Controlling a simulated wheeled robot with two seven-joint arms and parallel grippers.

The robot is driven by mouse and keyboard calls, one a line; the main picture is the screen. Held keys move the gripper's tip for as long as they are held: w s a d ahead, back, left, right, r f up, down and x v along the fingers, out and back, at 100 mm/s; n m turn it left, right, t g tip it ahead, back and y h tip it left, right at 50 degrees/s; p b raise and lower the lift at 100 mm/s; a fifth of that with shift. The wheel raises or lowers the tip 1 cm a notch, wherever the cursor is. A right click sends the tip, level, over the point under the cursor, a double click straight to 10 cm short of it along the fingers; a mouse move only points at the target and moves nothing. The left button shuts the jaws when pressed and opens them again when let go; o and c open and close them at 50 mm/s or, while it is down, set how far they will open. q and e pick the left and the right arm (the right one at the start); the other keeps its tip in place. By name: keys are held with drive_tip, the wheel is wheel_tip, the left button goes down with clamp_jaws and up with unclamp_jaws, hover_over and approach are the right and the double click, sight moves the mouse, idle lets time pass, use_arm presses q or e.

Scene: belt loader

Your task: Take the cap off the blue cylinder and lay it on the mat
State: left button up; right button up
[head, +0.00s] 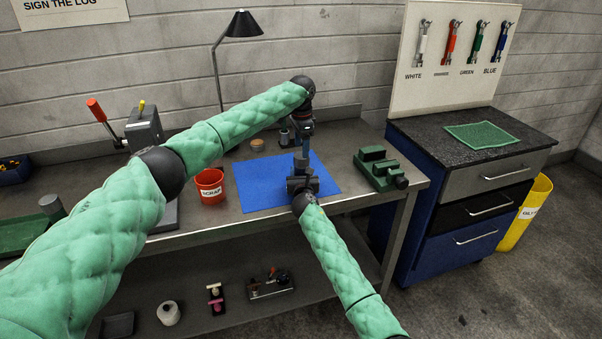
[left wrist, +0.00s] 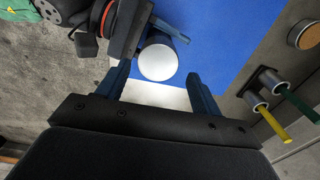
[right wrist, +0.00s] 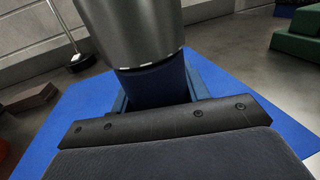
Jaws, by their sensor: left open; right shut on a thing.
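My right gripper (right wrist: 158,100) is shut on the dark blue cylinder (right wrist: 156,85), which it holds upright over the blue mat (head: 258,193). A wider grey metal cap (right wrist: 130,22) sits on top of the cylinder. In the left wrist view the cap (left wrist: 158,62) shows as a pale round top. My left gripper (head: 302,143) is above the right one, pointing down. The arms hide most of the cylinder in the head view.
A red scrap bin (head: 210,187) stands left of the mat, and a green stepped block (head: 377,170) stands right of it. Behind are a cork-coloured disc (head: 257,144) and a desk lamp (head: 242,25). A green mat (head: 482,135) lies on the cabinet. The blue mat's left part is clear.

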sight(301, 174)
use_arm(q)
drive_tip(key=shift+s+f, duration=0.15)
drive_tip(key=shift+f, duration=1.8)
drive_tip(key=m, duration=0.4)
drive_tip(key=shift+m, duration=0.3)
drive_tip(key=m, duration=0.3)
drive_tip(key=shift+m, duration=0.4)
drive_tip(key=m, duration=0.4)
drive_tip(key=shift+m, duration=0.3)
drive_tip(key=m, duration=0.4)
